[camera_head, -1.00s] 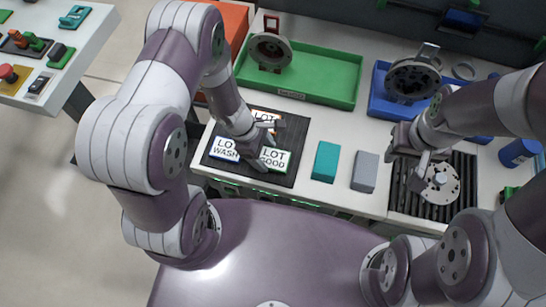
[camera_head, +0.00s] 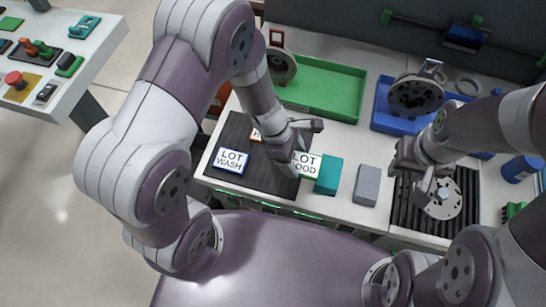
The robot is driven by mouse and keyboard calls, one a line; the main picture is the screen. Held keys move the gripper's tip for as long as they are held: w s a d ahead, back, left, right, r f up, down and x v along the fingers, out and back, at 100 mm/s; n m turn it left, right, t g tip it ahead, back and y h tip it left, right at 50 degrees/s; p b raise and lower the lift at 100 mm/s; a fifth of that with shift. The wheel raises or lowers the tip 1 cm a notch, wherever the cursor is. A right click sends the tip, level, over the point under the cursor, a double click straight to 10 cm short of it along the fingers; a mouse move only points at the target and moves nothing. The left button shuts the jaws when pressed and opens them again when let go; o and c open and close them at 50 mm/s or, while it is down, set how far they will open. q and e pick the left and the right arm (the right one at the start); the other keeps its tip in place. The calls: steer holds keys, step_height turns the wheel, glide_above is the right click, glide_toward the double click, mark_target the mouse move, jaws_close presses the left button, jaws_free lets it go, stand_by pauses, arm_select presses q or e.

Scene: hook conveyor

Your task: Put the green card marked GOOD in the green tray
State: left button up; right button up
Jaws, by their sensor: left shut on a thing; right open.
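The green-edged card marked GOOD (camera_head: 308,166) is held at its left side by my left gripper (camera_head: 292,158), which is shut on it. The card overlaps the left part of the teal block in the picture; its height above the table is hard to tell. The green tray (camera_head: 342,92) lies further back, behind the card. A grey flanged part stands at the tray's left end. My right gripper (camera_head: 422,180) is open, beside a metal disc (camera_head: 443,197) on the ribbed black mat.
The blue-edged WASH card (camera_head: 231,160) and a partly hidden orange-edged card (camera_head: 256,135) lie on the dark mat (camera_head: 240,184). A teal block (camera_head: 328,177) and a grey block (camera_head: 367,186) stand right of it. A blue tray (camera_head: 384,117) holds another flanged part (camera_head: 415,95).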

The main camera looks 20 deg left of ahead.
mark_target(312, 165)
arm_select(q)
steer(key=d+r, duration=0.2)
steer(key=d, duration=0.2)
steer(key=shift+d+r+p, duration=0.25)
steer(key=shift+r+p, duration=0.05)
steer(key=shift+r, duration=0.1)
steer(key=shift+d+r, duration=0.15)
steer(key=shift+r, duration=0.1)
steer(key=shift+r+p, duration=1.85)
steer(key=shift+p, duration=0.1)
